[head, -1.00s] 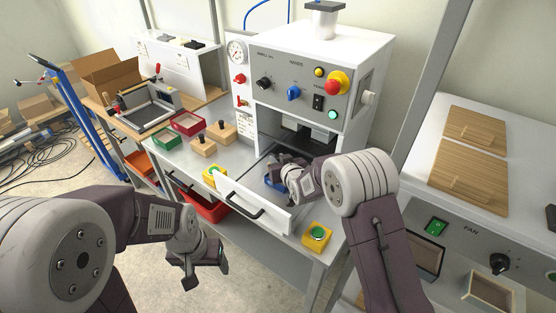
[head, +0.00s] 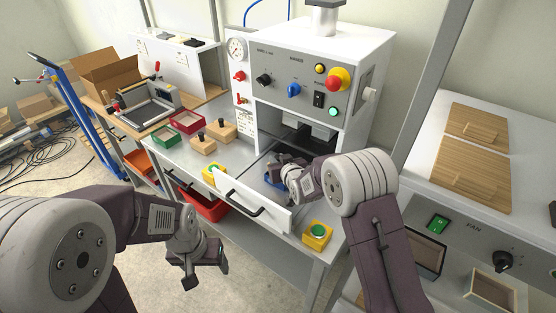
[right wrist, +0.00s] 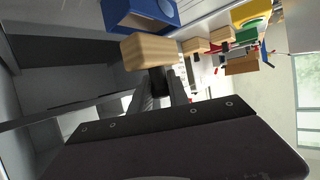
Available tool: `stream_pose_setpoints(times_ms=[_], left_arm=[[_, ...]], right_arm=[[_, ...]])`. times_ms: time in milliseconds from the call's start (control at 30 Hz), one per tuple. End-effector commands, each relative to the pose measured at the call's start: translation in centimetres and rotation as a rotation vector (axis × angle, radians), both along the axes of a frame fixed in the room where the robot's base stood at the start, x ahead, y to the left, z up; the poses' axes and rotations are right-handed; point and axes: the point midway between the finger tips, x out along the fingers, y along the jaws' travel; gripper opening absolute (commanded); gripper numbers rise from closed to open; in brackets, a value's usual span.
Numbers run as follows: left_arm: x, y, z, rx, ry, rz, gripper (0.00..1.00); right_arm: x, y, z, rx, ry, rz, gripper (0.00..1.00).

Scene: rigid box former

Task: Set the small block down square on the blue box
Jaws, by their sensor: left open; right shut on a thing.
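The small wooden block (right wrist: 148,50) shows in the right wrist view, with a dark knob on the side toward me. My right gripper (right wrist: 160,84) is shut on that knob. The blue box (right wrist: 120,14) is just beyond the block and partly covered by it; I cannot tell whether they touch. In the head view, the blue box (head: 272,182) shows only as a blue edge below my right gripper (head: 278,170), in front of the machine's opening. The block is hidden there. My left gripper (head: 207,276) is open and empty, over the floor in front of the bench.
Two knobbed wooden blocks (head: 203,146) stand on the bench left of the machine (head: 310,75). Red (head: 187,122) and green (head: 166,139) trays lie further left. A white drawer front (head: 252,202) and green-button boxes (head: 317,236) line the bench front.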

Motion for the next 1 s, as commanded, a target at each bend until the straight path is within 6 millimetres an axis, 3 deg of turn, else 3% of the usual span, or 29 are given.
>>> stream_pose_setpoints(times_ms=[1000], left_arm=[[0.0, 0.0, -1.5, 0.0, 0.0, 0.0, 0.7]], right_arm=[[0.0, 0.0, -1.6, 0.0, -0.001, 0.0, 0.0]])
